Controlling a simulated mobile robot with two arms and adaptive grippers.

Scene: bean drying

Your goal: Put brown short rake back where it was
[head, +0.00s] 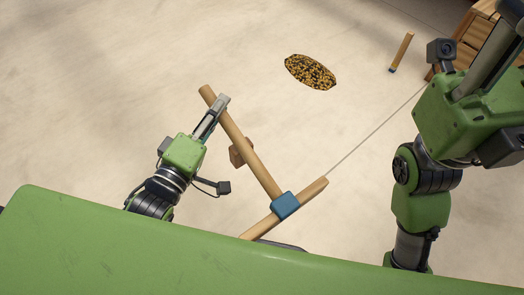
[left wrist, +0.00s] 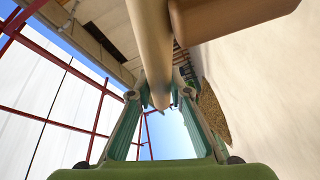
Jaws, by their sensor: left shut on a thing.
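The rake in my left gripper has a pale tan wooden shaft (head: 250,155), a blue joint (head: 285,205) and a wooden crossbar (head: 314,189) at its lower end. My left gripper (head: 221,102) is shut on the shaft near its upper end. The left wrist view shows the shaft (left wrist: 150,45) running between the two fingers (left wrist: 158,108). A brown block (head: 238,153) shows partly behind the shaft; I cannot tell whether it is joined to the rake. My right gripper (head: 497,52) is at the upper right, apart from the rake; its fingertips are not clear.
A dark and yellow speckled pile of beans (head: 310,72) lies on the pale floor. A short wooden stick with a blue end (head: 403,50) stands farther back. Wooden crates (head: 474,28) are at the upper right, partly behind my right arm. Bare floor surrounds the pile.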

